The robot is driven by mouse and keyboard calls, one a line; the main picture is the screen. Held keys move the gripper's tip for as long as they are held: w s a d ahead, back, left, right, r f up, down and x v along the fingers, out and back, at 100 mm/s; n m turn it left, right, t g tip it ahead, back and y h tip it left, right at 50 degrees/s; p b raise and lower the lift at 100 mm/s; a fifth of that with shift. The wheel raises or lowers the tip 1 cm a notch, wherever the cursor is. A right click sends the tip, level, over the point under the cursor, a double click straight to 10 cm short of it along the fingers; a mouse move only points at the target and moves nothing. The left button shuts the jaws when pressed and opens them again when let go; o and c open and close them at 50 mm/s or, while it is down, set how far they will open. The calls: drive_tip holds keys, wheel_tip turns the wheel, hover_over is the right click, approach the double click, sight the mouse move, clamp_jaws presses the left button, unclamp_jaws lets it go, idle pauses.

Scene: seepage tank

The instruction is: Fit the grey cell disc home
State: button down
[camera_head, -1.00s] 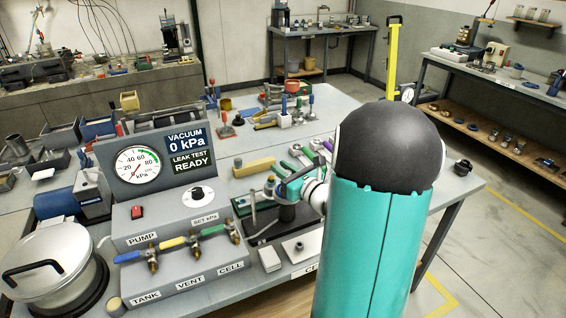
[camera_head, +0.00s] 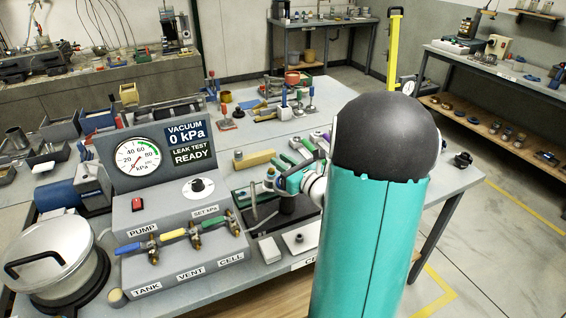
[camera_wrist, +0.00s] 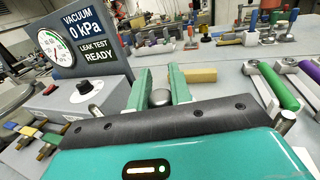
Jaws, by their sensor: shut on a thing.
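My gripper (camera_wrist: 159,88) shows in the wrist view as two green fingers closed on a grey rounded piece (camera_wrist: 160,97), which looks like the grey cell disc. Only its top shows; the fingers and the dark wrist edge hide the rest. In the head view my gripper (camera_head: 273,181) is small, above or beside a black base plate (camera_head: 262,228) with a dark round block (camera_head: 287,203) on it. I cannot tell whether the held piece touches the block. The seat for the disc cannot be clearly made out.
The pump console (camera_head: 160,215) with its gauge and valves stands left of my gripper, reading 0 kPa. A lidded pot (camera_head: 55,262) is at front left. A light plate (camera_head: 300,239) lies in front of the black base. Green and purple-handled tools (camera_wrist: 275,86) lie to the right.

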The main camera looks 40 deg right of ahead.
drive_tip(key=shift+f, duration=0.7)
idle(0.6)
drive_tip(key=shift+r, duration=0.35)
drive_tip(key=shift+f, duration=0.55)
idle(0.9)
drive_tip(key=shift+r, duration=0.15)
drive_tip(key=shift+r, duration=0.35)
drive_tip(key=shift+f, duration=0.5)
idle(1.2)
drive_tip(key=shift+r, duration=0.1)
